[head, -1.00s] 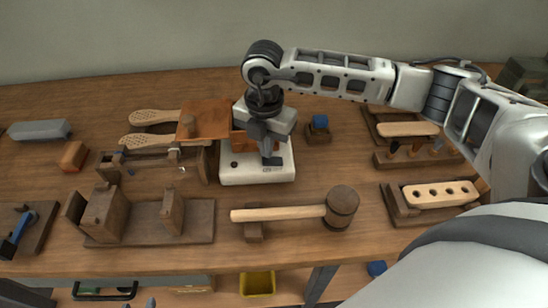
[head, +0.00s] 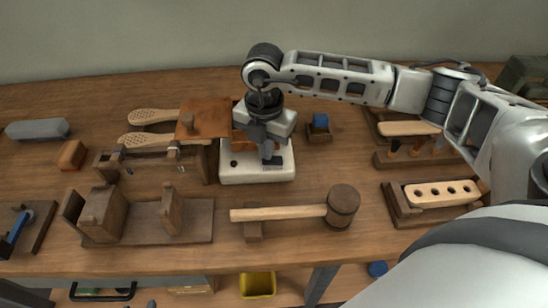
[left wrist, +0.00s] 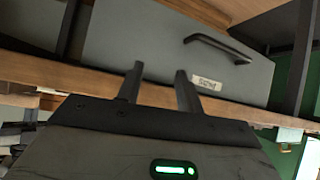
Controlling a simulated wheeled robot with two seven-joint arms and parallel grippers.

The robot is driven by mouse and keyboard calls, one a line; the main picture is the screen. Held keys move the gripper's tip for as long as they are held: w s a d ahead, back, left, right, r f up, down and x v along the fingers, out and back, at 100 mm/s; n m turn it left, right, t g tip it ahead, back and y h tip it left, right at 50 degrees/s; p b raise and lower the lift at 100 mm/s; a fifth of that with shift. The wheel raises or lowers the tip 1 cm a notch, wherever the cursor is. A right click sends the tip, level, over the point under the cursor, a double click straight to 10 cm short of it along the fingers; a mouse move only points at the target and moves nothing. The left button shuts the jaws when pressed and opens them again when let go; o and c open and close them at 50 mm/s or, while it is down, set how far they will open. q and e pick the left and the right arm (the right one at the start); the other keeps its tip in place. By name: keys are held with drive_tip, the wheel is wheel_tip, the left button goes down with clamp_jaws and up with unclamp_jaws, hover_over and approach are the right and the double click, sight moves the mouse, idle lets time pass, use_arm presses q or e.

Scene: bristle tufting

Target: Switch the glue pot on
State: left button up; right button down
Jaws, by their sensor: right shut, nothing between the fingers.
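The glue pot has a white base (head: 257,174) with a small dark round spot on its left side and small lettering on its front edge. Its orange-brown upper part is mostly hidden behind my right gripper. My right gripper (head: 269,157) is shut and empty, pointing down over the front right of the base. I cannot tell whether its tips touch the base, and they hide whatever is under them. My left gripper (left wrist: 158,85) is open and empty, in front of a grey drawer with a black handle (left wrist: 217,46), below a wooden edge.
A mallet (head: 290,212) lies in front of the pot. An orange-brown sheet (head: 204,117) and pale perforated brush blanks (head: 153,116) lie to its left. A small blue-topped block (head: 320,121) stands to its right. A drilled pale block (head: 442,193) sits farther right.

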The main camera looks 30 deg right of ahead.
drive_tip(key=shift+f+b, duration=0.4)
drive_tip(key=shift+f, duration=0.15)
drive_tip(key=shift+r+p, duration=0.7)
drive_tip(key=shift+r, duration=0.2)
drive_tip(key=shift+r+p, duration=1.85)
drive_tip(key=shift+r, duration=0.85)
drive_tip(key=shift+f, duration=0.1)
